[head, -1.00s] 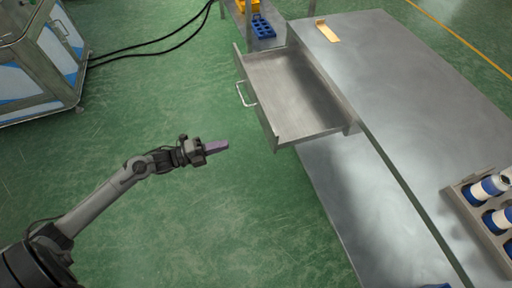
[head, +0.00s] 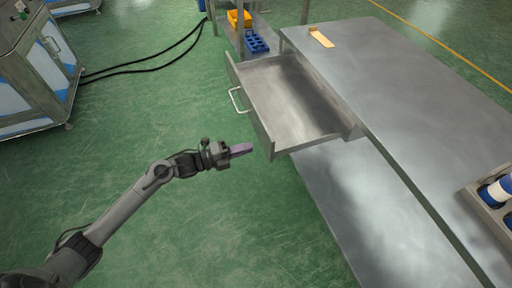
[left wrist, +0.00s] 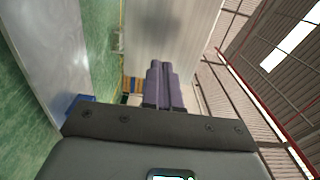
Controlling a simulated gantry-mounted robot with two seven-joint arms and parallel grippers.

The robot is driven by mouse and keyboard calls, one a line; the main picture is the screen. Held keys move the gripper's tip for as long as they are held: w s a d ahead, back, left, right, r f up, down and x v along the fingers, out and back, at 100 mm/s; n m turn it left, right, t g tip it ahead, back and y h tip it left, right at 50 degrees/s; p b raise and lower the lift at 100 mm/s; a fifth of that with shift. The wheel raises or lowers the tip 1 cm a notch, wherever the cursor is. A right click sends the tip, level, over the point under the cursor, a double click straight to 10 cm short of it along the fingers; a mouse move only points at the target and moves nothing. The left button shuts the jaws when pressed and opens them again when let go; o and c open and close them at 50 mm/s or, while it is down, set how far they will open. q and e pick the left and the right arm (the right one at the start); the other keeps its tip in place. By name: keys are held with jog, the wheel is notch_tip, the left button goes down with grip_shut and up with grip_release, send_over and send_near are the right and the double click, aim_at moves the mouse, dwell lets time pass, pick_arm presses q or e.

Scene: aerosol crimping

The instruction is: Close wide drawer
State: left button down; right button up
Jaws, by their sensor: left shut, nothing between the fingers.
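The wide drawer (head: 292,100) is pulled out from the left side of the steel table (head: 415,90) in the head view, and it looks empty. Its pale bar handle (head: 236,99) is on the drawer's left-facing front. My left gripper (head: 246,149) is shut and empty, with purple fingers pointing right. In the picture it is just left of the drawer's near front corner, with a small gap between them. The purple fingers (left wrist: 164,85) also show together in the left wrist view. My right gripper is not in view.
A rack of blue-and-white cans (head: 487,200) stands at the table's right edge. A yellow bin (head: 239,18) and a blue crate (head: 257,44) sit on a shelf behind the drawer. A cabinet stands at far left. Green floor (head: 150,120) is open left of the drawer.

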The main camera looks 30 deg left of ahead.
aim_at(265, 143)
pick_arm(q)
jog(key=shift+b+x, duration=0.5)
jog(key=shift+x, duration=1.6)
